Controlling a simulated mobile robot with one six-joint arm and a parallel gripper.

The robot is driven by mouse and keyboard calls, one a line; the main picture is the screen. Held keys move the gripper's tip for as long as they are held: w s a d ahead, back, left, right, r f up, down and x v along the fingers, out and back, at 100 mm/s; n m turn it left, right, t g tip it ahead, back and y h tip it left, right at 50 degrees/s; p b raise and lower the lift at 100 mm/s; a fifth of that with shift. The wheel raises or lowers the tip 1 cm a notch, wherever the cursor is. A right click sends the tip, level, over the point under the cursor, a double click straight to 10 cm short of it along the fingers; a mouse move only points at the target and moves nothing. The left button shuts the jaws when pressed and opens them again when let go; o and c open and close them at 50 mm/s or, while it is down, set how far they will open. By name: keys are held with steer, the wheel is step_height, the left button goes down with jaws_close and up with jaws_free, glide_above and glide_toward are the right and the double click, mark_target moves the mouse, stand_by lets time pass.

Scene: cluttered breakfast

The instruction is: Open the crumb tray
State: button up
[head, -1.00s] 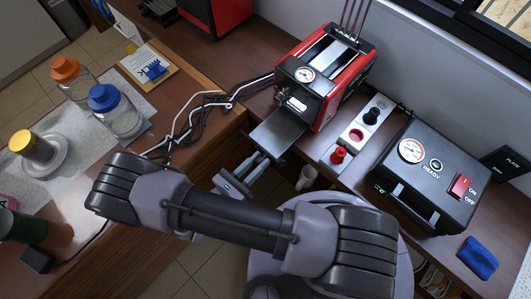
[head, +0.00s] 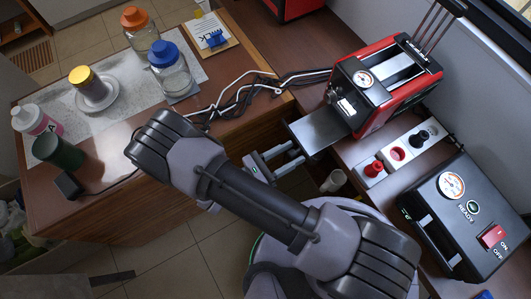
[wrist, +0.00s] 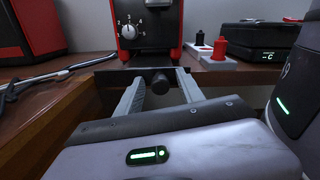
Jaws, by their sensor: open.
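The crumb tray (head: 316,130) is a flat dark grey plate. It sticks well out from the front of the red and black toaster (head: 385,85), over the counter edge. In the wrist view, the tray's dark front edge (wrist: 108,77) carries a round black knob (wrist: 160,82). My gripper (head: 284,155) is at the tray's front edge. Its fingers are apart, also in the wrist view (wrist: 161,84), with the knob seen between them and neither finger visibly closed on it. The toaster's numbered dial (wrist: 129,31) is above.
A black machine (head: 460,215) and a pale panel with a red knob (head: 374,169) stand right of the toaster. Cables (head: 240,92) lie to its left. Jars (head: 170,72) stand on the left counter.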

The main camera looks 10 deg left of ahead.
steer(key=p+v, duration=0.2)
steer(key=v, duration=1.5)
steer(key=shift+s+a, duration=0.15)
steer(key=shift+r, duration=0.1)
steer(key=w+d+r+m+g+y, duration=0.35)
steer(key=r+m+g, duration=0.3)
steer(key=r, duration=0.35)
steer(key=w+d+r+m+g+y, duration=0.35)
steer(key=w+r+m+g, duration=0.2)
steer(key=r+m, duration=0.3)
steer(key=s+d+r+m+t+y, duration=0.4)
steer(key=d+r+m+t+y, duration=0.3)
steer(key=d+r+m, duration=0.6)
step_height(320, 180, up, 3)
steer(key=m+y, duration=0.2)
steer(key=m, duration=0.1)
steer(key=shift+d+r+m+y, duration=0.2)
steer(key=shift+d+m+y, duration=0.1)
steer(key=shift+m, duration=0.1)
